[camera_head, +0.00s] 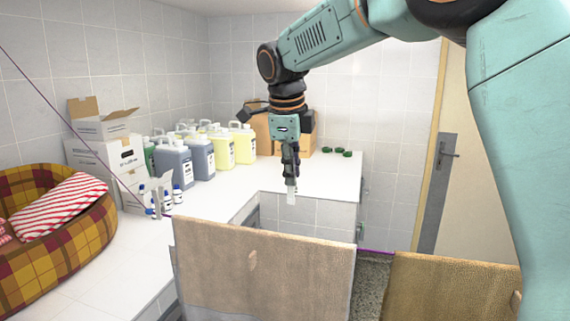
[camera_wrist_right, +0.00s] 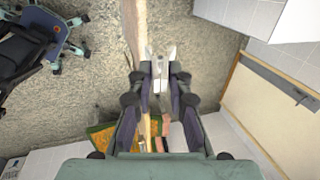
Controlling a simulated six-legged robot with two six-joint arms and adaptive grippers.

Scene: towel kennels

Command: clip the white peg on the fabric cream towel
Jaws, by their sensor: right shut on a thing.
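My right gripper (camera_head: 290,165) points down above the far side of the hanging towels. It is shut on the white peg (camera_head: 291,196), which sticks out below the fingertips. The peg also shows between the fingers in the right wrist view (camera_wrist_right: 160,80), with its two prongs pointing away from the gripper. A light beige towel (camera_head: 265,275), which looks like the cream one, hangs in front, below the peg in the picture. The peg appears apart from it. In the wrist view a hanging cloth (camera_wrist_right: 142,25) shows nearly edge-on by the peg. My left gripper is not in view.
A browner towel (camera_head: 450,290) hangs at the right. A thin purple line (camera_head: 65,118) runs down from upper left. A white counter (camera_head: 240,190) carries cartons (camera_head: 105,155), several jugs (camera_head: 200,155) and small bottles. A plaid pet bed (camera_head: 50,250) stands left; a door is at right.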

